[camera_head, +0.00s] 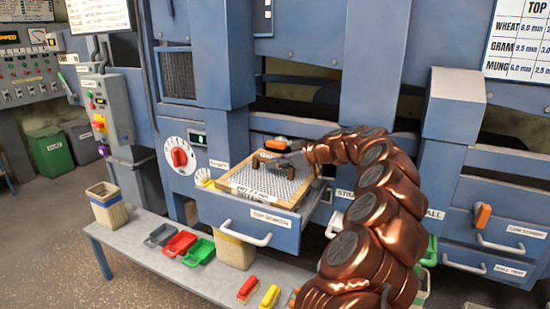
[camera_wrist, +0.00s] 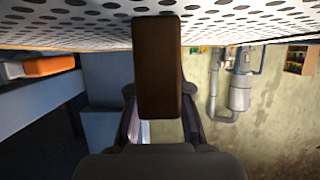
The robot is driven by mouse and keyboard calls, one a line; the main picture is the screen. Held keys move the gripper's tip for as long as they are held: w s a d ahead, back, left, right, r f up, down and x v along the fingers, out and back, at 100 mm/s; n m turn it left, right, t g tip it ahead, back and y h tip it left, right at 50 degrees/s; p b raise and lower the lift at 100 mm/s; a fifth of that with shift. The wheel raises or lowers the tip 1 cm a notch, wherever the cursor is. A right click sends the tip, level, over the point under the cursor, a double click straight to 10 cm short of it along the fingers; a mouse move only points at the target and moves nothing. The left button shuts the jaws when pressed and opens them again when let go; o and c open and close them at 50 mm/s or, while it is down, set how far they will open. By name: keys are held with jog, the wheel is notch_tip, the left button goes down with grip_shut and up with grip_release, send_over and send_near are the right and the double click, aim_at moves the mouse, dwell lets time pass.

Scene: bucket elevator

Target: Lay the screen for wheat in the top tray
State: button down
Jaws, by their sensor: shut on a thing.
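The screen (camera_head: 284,190) is a perforated light sheet in a wooden frame, with a dark brown grip and a label strip too small to read surely. It lies over the pulled-out top tray (camera_head: 230,211), a blue drawer with a pale handle. I cannot tell whether it rests in the tray or hangs just above it. My gripper (camera_head: 288,158) is shut on the screen's grip. In the wrist view the brown grip (camera_wrist: 157,65) stands between my fingers (camera_wrist: 160,125), against the perforated sheet (camera_wrist: 60,25). The tray's inside is mostly hidden under the screen.
An orange latch (camera_head: 278,145) sits behind the screen. A dial with a red knob (camera_head: 179,157) is left of the tray. A bench (camera_head: 150,252) below holds red and green scoops. Closed drawers (camera_head: 495,240) are at right. A chart (camera_head: 520,45) lists wheat sizes.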

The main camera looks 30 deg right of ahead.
aim_at(269, 173)
jog(key=shift+w+f, duration=0.1)
jog(key=shift+f, duration=1.45)
jog(key=shift+w+a+f+b, duration=0.1)
jog(key=shift+a+f+b, duration=0.05)
jog(key=shift+f+b, duration=1.4)
jog(key=shift+f, duration=0.1)
jog(key=c, duration=1)
grip_release()
jog(key=v, duration=1.2)
